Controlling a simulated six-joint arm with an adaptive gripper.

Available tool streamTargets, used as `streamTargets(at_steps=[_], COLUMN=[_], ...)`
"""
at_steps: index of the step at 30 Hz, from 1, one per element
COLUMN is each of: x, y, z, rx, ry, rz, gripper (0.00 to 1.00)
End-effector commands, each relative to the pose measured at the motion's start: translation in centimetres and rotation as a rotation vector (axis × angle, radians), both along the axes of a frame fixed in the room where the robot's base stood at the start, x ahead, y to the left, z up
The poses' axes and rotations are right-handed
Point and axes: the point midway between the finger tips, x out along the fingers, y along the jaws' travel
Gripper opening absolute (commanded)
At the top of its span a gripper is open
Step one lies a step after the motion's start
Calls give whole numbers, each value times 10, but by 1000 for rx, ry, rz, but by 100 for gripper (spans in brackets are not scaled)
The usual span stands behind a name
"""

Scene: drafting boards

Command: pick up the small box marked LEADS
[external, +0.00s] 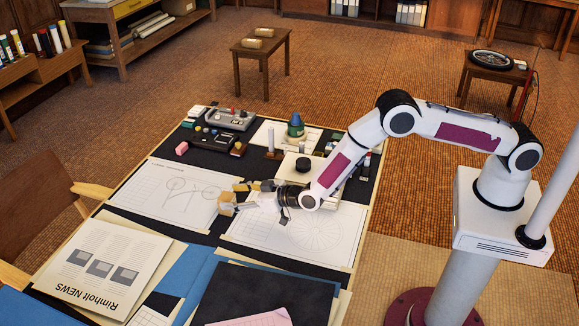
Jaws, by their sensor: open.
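A small tan box (227,203) stands on the dark drafting board (202,221), between two drawing sheets. I cannot read any marking on it, so I cannot tell for sure that it is the LEADS box. My gripper (238,197) reaches in from the right, low over the board, with its fingers apart. The fingertips are right at the box's right side. I cannot tell from this view whether they touch it or reach around it. No other box with a readable LEADS mark shows.
Drawing sheets (165,191) lie left and right of the box. A newspaper (104,262) and blue folders (195,275) cover the front.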

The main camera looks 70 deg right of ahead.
Motion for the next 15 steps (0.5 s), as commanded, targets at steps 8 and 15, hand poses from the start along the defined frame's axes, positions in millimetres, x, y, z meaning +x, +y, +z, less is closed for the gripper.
streamTargets(at_steps=[8, 15], x=[19, 28], y=[-1, 0], z=[-8, -10], rx=[0, -1], ry=[0, 0], rz=[-1, 0], gripper=[55, 55])
